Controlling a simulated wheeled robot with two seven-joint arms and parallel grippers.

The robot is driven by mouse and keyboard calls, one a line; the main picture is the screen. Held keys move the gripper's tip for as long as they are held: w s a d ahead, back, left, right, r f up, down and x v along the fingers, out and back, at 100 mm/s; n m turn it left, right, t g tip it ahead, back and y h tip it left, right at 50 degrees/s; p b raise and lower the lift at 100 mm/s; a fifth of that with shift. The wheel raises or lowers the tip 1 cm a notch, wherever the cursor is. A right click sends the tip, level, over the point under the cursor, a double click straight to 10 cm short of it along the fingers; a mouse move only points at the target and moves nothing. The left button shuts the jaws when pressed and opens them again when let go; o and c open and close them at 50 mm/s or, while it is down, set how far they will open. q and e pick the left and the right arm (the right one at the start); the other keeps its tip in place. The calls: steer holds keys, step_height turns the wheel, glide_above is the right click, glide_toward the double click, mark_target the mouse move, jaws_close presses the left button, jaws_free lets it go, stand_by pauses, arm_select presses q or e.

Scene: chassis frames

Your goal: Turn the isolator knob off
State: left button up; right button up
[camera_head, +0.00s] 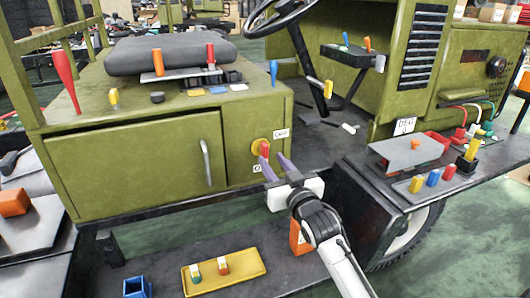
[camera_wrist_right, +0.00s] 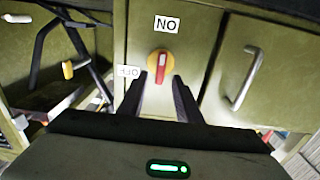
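The isolator knob (camera_head: 264,148) is a red handle on a yellow round base, on the green cabinet front right of the door. In the upside-down right wrist view, the knob (camera_wrist_right: 162,68) has its red handle in line with the ON label (camera_wrist_right: 166,23). The OFF label (camera_wrist_right: 129,72) is to its side. My right gripper (camera_head: 275,164) is open and empty, its purple fingers pointing at the panel just below the knob. In the wrist view the gripper (camera_wrist_right: 161,82) has a finger on either side of the knob's line; contact cannot be told. My left gripper is not in view.
The cabinet door (camera_head: 140,165) has a vertical handle (camera_head: 206,162) left of the knob. Below stands a yellow tray (camera_head: 215,284) with small parts. A side shelf (camera_head: 378,180) with a grey plate and several coloured pieces is at the right. The panel around the knob is clear.

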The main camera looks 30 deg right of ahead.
mark_target(267, 154)
steer(key=x, duration=0.5)
steer(key=shift+w, duration=0.35)
steer(key=shift+w+d, duration=0.1)
steer(key=shift+w, duration=0.35)
steer(key=shift+c, duration=0.2)
jaws_close()
